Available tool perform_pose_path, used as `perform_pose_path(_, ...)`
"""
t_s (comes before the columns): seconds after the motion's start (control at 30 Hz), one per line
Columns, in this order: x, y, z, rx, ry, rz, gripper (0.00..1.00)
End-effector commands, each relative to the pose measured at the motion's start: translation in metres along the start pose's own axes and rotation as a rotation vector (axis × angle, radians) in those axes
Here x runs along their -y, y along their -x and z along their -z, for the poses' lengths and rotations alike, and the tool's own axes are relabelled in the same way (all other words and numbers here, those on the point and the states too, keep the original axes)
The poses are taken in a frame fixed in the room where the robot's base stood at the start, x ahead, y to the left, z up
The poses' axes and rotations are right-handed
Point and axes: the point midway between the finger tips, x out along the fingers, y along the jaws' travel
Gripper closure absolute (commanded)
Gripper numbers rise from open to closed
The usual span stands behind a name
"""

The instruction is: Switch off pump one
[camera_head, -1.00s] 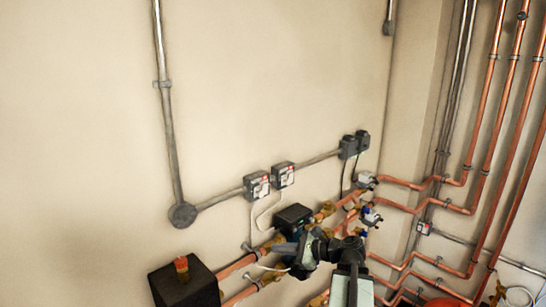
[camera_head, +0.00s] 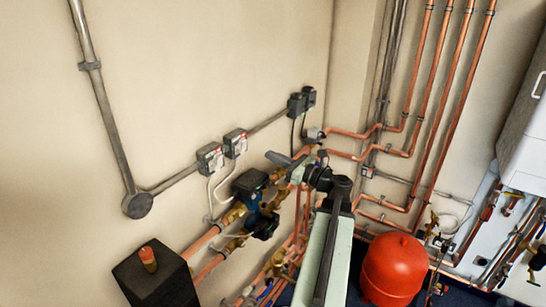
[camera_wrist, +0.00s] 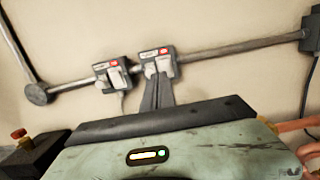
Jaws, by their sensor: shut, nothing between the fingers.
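Two grey switch boxes with red marks sit side by side on a conduit on the wall. The left switch (camera_head: 210,157) also shows in the wrist view (camera_wrist: 113,75), and the right switch (camera_head: 235,143) shows there too (camera_wrist: 158,61). Their labels are too small to read. My gripper (camera_wrist: 159,78) is shut and empty. In the wrist view its fingertips overlap the lower part of the right switch; contact cannot be told. In the head view my gripper (camera_head: 278,158) is right of both switches, apart in the picture. A dark-topped pump (camera_head: 249,184) sits on the pipes below.
A black box with an orange-red knob (camera_head: 148,259) is at the lower left. Copper pipes (camera_head: 205,240) run below the switches. Two dark boxes (camera_head: 301,101) are farther right along the conduit. A red tank (camera_head: 394,266) stands lower right. The wall above the conduit is bare.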

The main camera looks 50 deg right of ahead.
Motion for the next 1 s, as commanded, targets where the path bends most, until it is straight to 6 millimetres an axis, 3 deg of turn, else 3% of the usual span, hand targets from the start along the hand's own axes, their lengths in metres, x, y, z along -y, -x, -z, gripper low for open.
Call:
perform_pose_path(0.2, 0.001, -0.050, -0.002, 0.000, 0.000, -0.003, 1.00)
perform_pose_path(0.4, 0.000, -0.085, -0.001, 0.000, 0.000, -0.003, 1.00)
perform_pose_path(0.6, -0.001, -0.099, 0.000, 0.000, 0.000, -0.002, 1.00)
perform_pose_path(1.0, -0.001, -0.105, -0.002, 0.000, 0.000, -0.002, 1.00)
